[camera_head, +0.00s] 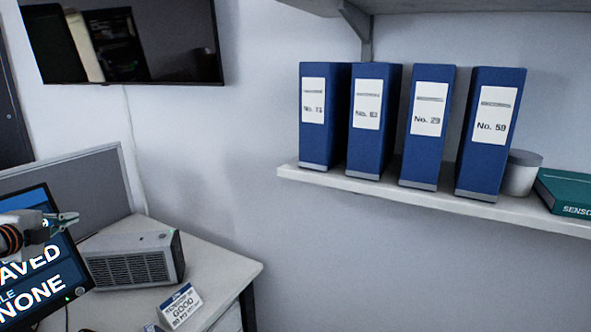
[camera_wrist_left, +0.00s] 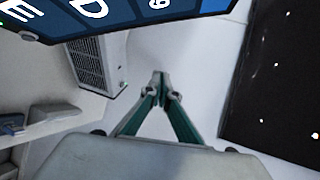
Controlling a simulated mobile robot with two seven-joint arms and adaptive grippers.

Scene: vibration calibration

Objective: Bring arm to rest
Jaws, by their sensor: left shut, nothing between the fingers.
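My left gripper (camera_head: 66,219) comes in at the left edge of the head view, in front of the monitor (camera_head: 62,262). In the left wrist view its two green fingers meet at the tips (camera_wrist_left: 159,82), with nothing between them. The monitor shows the words "AVED" and "NONE" in white on blue; its left part is cut off by the picture edge. The monitor's screen also shows at the top of the left wrist view (camera_wrist_left: 125,14). My right gripper is in neither view.
A dark wall screen (camera_head: 120,42) hangs upper left.

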